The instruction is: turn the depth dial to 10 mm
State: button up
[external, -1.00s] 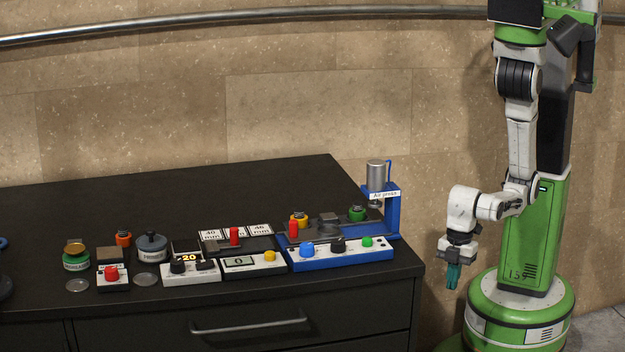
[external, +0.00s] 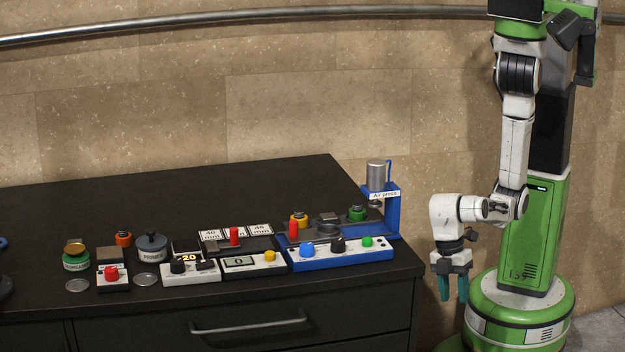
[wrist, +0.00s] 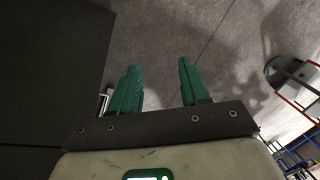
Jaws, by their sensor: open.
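The blue air press (external: 391,215) stands at the right end of the black counter. Its white front panel carries a blue knob (external: 307,250), a black knob (external: 338,244) and a green button (external: 367,241). Another black knob (external: 178,266) sits on a white box with a lit "20" display. The dial markings are too small to read, so I cannot tell which knob is the depth dial. My gripper (external: 453,290) hangs open and empty, pointing down, right of the counter's end. Its two green fingers are spread in the wrist view (wrist: 158,72), with floor beyond them.
The counter (external: 250,180) has free room behind the devices. A box with a red button (external: 111,273), a primer pot (external: 152,247) and a display box with a yellow knob (external: 269,256) line its front. The counter's right edge lies between my gripper and the press.

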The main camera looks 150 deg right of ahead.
jog(key=shift+o, duration=1.3)
jog(key=shift+m+y, duration=0.5)
jog(key=w+r, duration=0.2)
jog(key=w, duration=0.3)
jog(key=shift+a+r+p, duration=0.35)
jog(key=shift+a+r, duration=0.05)
jog(key=m+h+p, duration=0.2)
jog(key=m+h, duration=0.6)
jog(key=m, duration=0.5)
send_near(338, 240)
jog(key=shift+t, duration=0.3)
jog(key=b+x, duration=0.4)
jog(key=x, duration=0.4)
jog(key=shift+s+d+f, duration=0.15)
jog(key=shift+f, duration=0.2)
jog(key=c, duration=1)
